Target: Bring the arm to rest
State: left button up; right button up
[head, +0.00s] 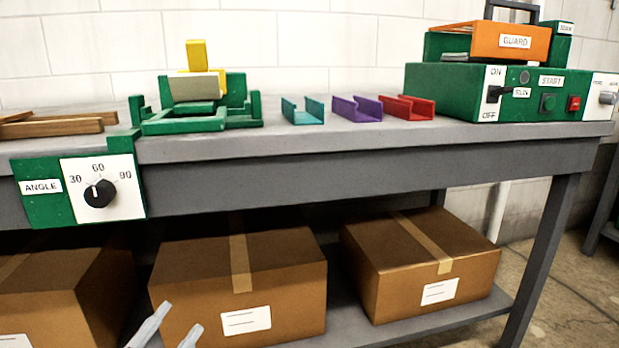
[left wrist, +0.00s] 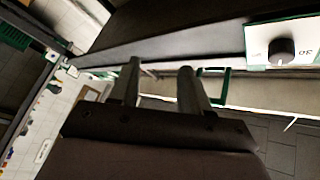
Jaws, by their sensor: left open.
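My left gripper (head: 181,318) shows at the bottom of the head view, in front of the cardboard boxes and below the bench top. Its two grey fingers are apart with nothing between them. The left wrist view shows the same open fingers (left wrist: 160,74) from behind. They are clear of the angle dial (left wrist: 281,52), which is at the upper right there. In the head view the dial's black knob (head: 99,194) sits on a white plate marked 30, 60 and 90. Its mark points up and left. My right gripper is in neither view.
The grey bench (head: 350,160) spans the head view. On it are a green and yellow fixture (head: 185,122), teal (head: 303,112), purple (head: 357,109) and red (head: 406,108) channels, and a green machine (head: 445,92). Boxes (head: 285,300) fill the lower shelf. Floor is free at right.

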pick_arm(q)
jog(key=s+d+f+n+g+p, duration=0.2)
jog(key=s+d+f+n+g, duration=0.55)
jog(key=s+f+n, duration=0.25)
jog(key=s+a+r+g+y+p, duration=0.1)
jog(key=a+r+p, duration=0.3)
jog(key=p, duration=1.2)
jog(key=s+a+r+g+y+p, duration=0.1)
jog(key=s+a+r+y+p, duration=0.2)
jog(key=r+p, duration=0.7)
jog(key=a+y+p, duration=0.1)
jog(key=a+p, duration=0.1)
jog(key=p, duration=0.5)
jog(key=shift+n, duration=0.3)
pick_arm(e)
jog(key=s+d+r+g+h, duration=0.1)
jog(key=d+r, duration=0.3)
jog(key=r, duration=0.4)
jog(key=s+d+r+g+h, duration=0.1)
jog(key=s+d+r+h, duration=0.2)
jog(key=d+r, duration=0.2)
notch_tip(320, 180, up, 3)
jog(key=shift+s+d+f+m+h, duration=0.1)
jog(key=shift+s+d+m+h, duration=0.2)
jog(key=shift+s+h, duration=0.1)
pick_arm(q)
jog(key=shift+f, duration=0.1)
